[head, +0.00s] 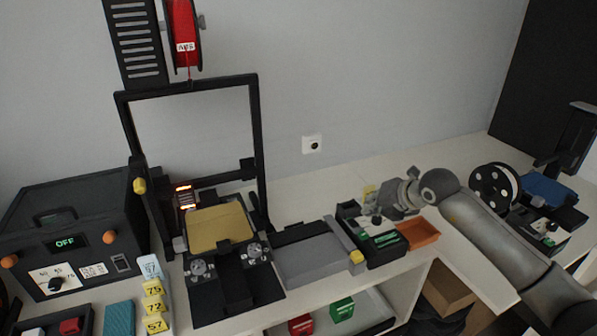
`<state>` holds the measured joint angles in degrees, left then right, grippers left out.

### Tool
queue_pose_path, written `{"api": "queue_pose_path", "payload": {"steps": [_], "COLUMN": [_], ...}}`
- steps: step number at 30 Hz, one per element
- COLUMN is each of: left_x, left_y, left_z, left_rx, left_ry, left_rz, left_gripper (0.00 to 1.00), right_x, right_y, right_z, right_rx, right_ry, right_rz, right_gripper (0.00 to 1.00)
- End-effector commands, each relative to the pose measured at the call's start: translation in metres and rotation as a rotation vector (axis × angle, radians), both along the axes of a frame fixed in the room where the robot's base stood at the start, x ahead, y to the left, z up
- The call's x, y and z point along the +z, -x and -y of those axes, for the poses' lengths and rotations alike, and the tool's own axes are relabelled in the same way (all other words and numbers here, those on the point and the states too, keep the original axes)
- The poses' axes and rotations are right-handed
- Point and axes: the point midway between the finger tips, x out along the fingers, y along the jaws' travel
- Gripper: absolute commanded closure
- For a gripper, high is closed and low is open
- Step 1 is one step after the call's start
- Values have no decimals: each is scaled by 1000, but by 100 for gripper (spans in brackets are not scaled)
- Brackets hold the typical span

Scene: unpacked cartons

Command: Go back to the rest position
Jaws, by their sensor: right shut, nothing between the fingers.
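My right arm reaches in from the lower right, over the white worktop. Its gripper (374,213) is shut and empty, low over a black tray (384,257) that holds small green and light items. I cannot tell whether the fingers touch anything in the tray. A small yellow thing (369,191) shows just behind the gripper, partly hidden by it. My left gripper is not in view.
A 3D printer with a gold plate (220,227) and a black box reading OFF (72,242) stand at left. An orange tray (420,234) lies right of the black tray. The worktop (300,196) behind the trays is clear.

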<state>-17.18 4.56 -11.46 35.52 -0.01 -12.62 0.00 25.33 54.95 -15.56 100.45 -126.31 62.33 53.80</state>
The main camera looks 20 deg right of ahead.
Motion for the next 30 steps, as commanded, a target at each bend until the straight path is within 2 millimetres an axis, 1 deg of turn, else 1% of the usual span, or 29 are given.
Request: {"api": "queue_pose_path", "payload": {"steps": [2, 4, 5, 8, 9, 11, 12, 14, 15, 17, 18, 20, 22, 24, 26, 28, 29, 30], "left_x": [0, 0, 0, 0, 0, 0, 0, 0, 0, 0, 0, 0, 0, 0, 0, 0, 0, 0], "left_y": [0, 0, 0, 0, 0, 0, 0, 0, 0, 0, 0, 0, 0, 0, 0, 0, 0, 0], "left_z": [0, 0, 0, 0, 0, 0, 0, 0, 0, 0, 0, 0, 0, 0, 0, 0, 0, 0], "left_rx": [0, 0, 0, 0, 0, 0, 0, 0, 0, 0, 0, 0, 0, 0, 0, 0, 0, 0], "left_ry": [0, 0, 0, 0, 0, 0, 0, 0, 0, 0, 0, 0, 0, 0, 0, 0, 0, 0], "left_rz": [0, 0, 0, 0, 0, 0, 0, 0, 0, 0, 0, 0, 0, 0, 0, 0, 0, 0], "left_gripper": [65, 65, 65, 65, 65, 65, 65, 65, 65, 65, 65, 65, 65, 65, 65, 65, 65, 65], "right_x": [0, -2, -3, -2, 0, 9, 18, 35, 47, 65, 76, 89, 100, 103, 98, 83, 74, 60], "right_y": [0, 0, 0, 2, 4, 9, 15, 22, 28, 36, 40, 46, 52, 58, 63, 70, 74, 80], "right_z": [-1, -10, -18, -62, -87, -124, -147, -174, -188, -200, -204, -203, -195, -180, -163, -142, -134, -123], "right_rx": [3, 21, 36, 120, 161, 216, 244, 263, 263, 239, 210, 144, 39, -98, -236, -418, -502, -616], "right_ry": [-3, -24, -43, -159, -232, -361, -455, -596, -690, -830, -919, -1049, -1189, -1315, -1406, -1493, -1522, -1555], "right_rz": [0, 10, 19, 78, 115, 182, 231, 307, 356, 427, 473, 534, 598, 645, 671, 682, 679, 668], "right_gripper": [100, 100, 100, 100, 100, 100, 100, 100, 100, 100, 100, 100, 100, 100, 100, 100, 100, 100]}}
